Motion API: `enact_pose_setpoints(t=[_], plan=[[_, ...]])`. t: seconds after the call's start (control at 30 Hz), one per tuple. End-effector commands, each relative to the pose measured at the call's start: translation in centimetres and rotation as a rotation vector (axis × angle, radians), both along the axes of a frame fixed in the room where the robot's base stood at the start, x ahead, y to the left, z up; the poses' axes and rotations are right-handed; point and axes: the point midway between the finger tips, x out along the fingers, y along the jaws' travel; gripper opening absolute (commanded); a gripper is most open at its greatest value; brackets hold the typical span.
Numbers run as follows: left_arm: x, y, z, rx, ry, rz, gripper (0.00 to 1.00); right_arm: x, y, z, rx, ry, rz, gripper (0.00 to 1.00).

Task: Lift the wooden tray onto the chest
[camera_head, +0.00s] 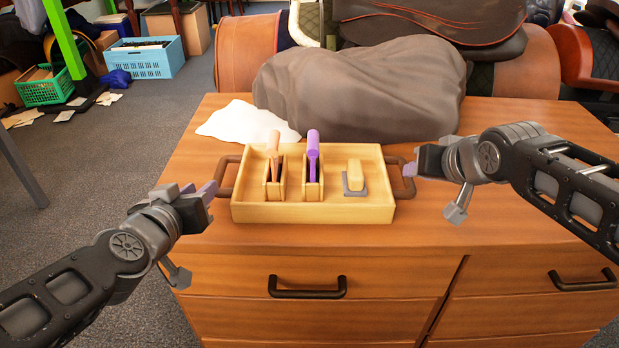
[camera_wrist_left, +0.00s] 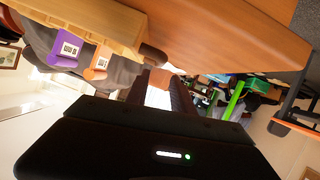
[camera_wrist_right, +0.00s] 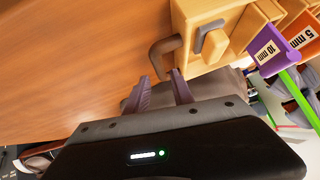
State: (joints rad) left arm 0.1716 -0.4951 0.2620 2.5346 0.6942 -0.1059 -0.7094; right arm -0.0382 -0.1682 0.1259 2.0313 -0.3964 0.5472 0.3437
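The wooden tray (camera_head: 313,213) appears to rest on the wooden chest's top (camera_head: 500,215), close to its front edge. It holds an orange-handled tool (camera_head: 273,145), a purple-handled tool (camera_head: 313,150) and a pale block on a grey base (camera_head: 355,178). Brown handles stick out at the tray's left (camera_head: 227,176) and right (camera_head: 400,165). My left gripper (camera_head: 213,190) is open beside the left handle; the handle's end (camera_wrist_left: 152,55) shows just ahead of its fingers. My right gripper (camera_head: 408,168) is open at the right handle (camera_wrist_right: 160,58), fingertips spread around its near end.
A large grey covered bundle (camera_head: 360,90) lies right behind the tray, with a white cloth (camera_head: 245,122) at its left. Saddles (camera_head: 440,20) stand behind the chest. The chest front has drawers with dark pulls (camera_head: 307,287). Bare top lies to the tray's right.

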Motion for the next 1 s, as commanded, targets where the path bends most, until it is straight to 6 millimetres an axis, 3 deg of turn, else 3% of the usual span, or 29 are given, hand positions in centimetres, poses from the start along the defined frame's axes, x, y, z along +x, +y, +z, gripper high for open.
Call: enact_pose_setpoints(t=[0.37, 0.8, 1.0], plan=[[1.9, -0.3, -0.9, -0.002, 0.003, -0.004, 0.29, 1.0, 0.2, -1.0, -0.001, 0.002, 0.000, 0.29], [8.8, -0.8, -3.7, 0.001, 0.003, -0.002, 0.29, 4.4, 0.9, -4.4, -0.001, 0.002, 0.001, 0.29], [10.7, -0.9, -4.4, -0.001, 0.002, 0.000, 0.29, 5.3, 1.1, -5.3, -0.001, 0.000, 0.001, 0.29]])
